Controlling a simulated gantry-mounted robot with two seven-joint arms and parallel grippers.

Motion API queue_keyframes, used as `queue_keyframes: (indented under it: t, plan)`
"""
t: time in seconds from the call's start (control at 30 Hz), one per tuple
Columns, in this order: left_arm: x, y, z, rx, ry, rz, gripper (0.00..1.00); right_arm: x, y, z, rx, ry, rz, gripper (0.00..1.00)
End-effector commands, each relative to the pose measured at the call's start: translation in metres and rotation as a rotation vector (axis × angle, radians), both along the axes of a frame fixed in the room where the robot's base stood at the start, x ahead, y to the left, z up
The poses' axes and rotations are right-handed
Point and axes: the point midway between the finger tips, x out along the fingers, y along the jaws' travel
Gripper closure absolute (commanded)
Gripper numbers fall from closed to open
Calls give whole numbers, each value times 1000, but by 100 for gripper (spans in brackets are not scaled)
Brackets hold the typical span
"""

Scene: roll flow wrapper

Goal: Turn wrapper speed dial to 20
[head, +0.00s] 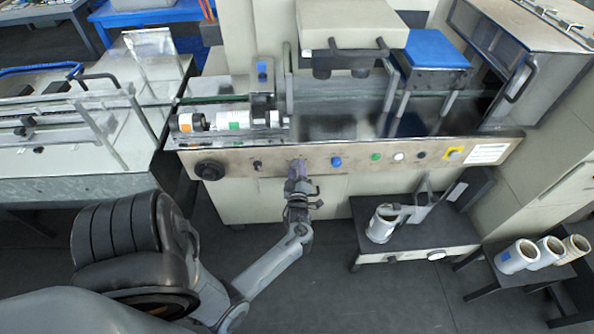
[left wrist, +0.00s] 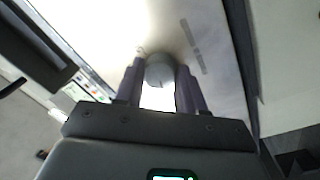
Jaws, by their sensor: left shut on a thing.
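My left gripper (head: 298,170) reaches up to the front control panel (head: 318,160) of the wrapper. In the left wrist view the left gripper (left wrist: 160,84) has its two purple-grey fingers on either side of a round grey dial (left wrist: 160,70), shut on it. A small dark mark shows on the dial's face; I cannot read any number or scale. In the head view the fingers hide this dial. My right gripper is not in view.
A small table (head: 440,235) stands below right.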

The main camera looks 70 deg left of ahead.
Motion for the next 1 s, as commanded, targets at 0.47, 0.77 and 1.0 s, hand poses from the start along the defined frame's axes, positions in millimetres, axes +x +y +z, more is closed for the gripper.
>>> queue_keyframes:
  t: [0.47, 0.77, 1.0]
  plan:
    - [0, 0, 0, -1, 0, 0, 35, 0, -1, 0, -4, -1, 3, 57]
    - [0, 0, 0, 2, 10, 0, 35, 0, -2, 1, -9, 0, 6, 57]
    - [0, 1, 4, 46, 164, -3, 35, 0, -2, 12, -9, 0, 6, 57]
